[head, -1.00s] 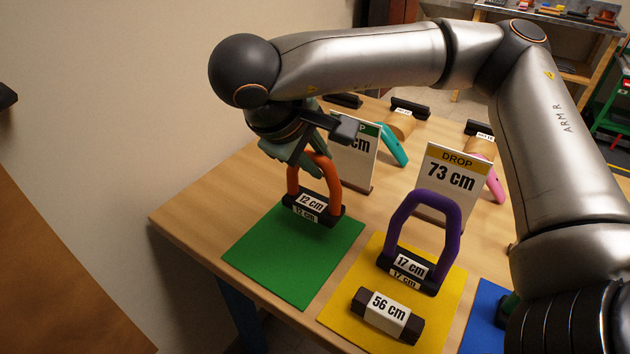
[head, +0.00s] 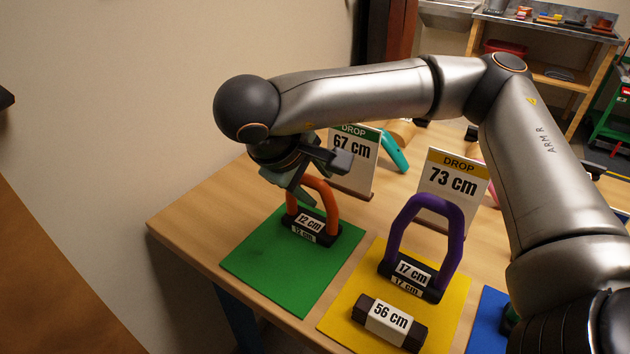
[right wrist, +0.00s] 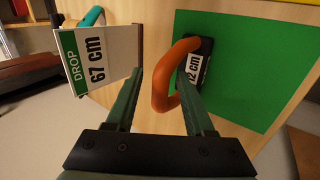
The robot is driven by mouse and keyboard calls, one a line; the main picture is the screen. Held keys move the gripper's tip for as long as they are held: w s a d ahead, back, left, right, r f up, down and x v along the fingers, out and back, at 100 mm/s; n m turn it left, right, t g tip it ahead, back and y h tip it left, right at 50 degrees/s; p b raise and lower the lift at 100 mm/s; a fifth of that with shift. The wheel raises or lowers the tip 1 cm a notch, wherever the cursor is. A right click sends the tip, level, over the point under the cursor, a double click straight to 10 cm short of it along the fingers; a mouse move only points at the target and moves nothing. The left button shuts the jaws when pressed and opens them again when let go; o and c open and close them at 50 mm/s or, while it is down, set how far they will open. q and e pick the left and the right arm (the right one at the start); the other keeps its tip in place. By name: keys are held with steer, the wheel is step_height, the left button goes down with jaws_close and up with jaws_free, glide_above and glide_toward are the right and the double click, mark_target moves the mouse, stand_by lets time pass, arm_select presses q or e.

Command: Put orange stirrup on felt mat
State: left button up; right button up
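The orange stirrup (head: 331,204), with a black base labelled 12 cm, stands upright on the far part of the green mat (head: 285,275) and appears to rest on it. My right gripper (head: 305,190) is over the stirrup's arch from above. In the right wrist view, the orange arch (right wrist: 160,88) lies between the two spread fingers of the right gripper (right wrist: 160,95), with a gap to the left finger. Whether it touches the right finger is unclear. The green mat also shows in the wrist view (right wrist: 255,60). My left gripper is not in view.
A purple stirrup (head: 454,235) and a dark bar labelled 56 cm (head: 388,320) are on the yellow mat (head: 345,318). A blue mat (head: 480,325) is further right. Drop cards reading 67 cm (head: 355,155) and 73 cm (head: 453,182) stand behind. The green mat's front is clear.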

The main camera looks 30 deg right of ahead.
steer(key=shift+a+r, duration=0.15)
steer(key=shift+r, duration=0.25)
steer(key=p+v, duration=0.3)
steer(key=v, duration=0.8)
steer(key=shift+r, duration=0.2)
